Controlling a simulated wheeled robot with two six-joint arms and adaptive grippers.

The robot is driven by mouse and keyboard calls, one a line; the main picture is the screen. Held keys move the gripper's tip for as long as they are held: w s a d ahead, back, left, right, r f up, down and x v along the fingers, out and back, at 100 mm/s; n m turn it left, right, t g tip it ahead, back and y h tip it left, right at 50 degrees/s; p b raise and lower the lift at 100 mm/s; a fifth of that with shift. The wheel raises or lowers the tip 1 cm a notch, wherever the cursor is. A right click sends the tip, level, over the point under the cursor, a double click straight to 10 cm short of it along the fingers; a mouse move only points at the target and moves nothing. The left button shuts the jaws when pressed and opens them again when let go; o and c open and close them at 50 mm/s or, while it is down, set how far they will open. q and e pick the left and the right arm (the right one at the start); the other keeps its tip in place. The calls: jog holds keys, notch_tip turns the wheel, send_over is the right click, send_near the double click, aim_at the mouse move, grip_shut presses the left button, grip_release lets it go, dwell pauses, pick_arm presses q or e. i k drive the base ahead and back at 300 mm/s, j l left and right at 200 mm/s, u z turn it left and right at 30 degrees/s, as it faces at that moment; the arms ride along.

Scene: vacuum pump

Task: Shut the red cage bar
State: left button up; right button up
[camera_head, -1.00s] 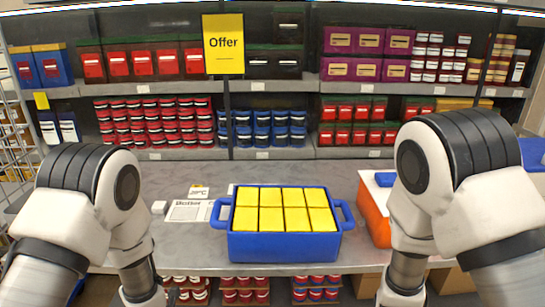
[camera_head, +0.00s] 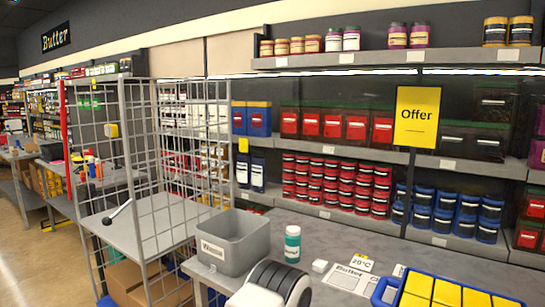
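A grey wire cage (camera_head: 150,170) stands left of the counter, with mesh sides and a flat grey shelf. A red bar (camera_head: 65,125) stands upright along the cage's far left post, apparently part of the cage. Whether the bar is latched at either end is too small to tell. A black-tipped lever (camera_head: 117,212) lies at the front left of the cage shelf. Neither of my grippers is in view.
A grey bin (camera_head: 230,241) and a green bottle (camera_head: 292,244) stand on the counter near the cage. A blue crate with yellow packs (camera_head: 440,292) is at the lower right. Stocked shelves line the back. Open floor (camera_head: 45,270) lies left of the cage.

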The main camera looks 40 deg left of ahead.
aim_at(63, 109)
jog(key=j+u, duration=0.15)
jog(key=u, duration=0.35)
jog(key=j+u, duration=0.1)
jog(key=u, duration=0.4)
jog(key=i+j+u, duration=0.35)
jog(key=j, duration=0.2)
jog(key=i+j+u, duration=0.35)
jog(key=j, duration=0.15)
jog(key=i+j+u, duration=0.3)
jog(key=i+j, duration=0.8)
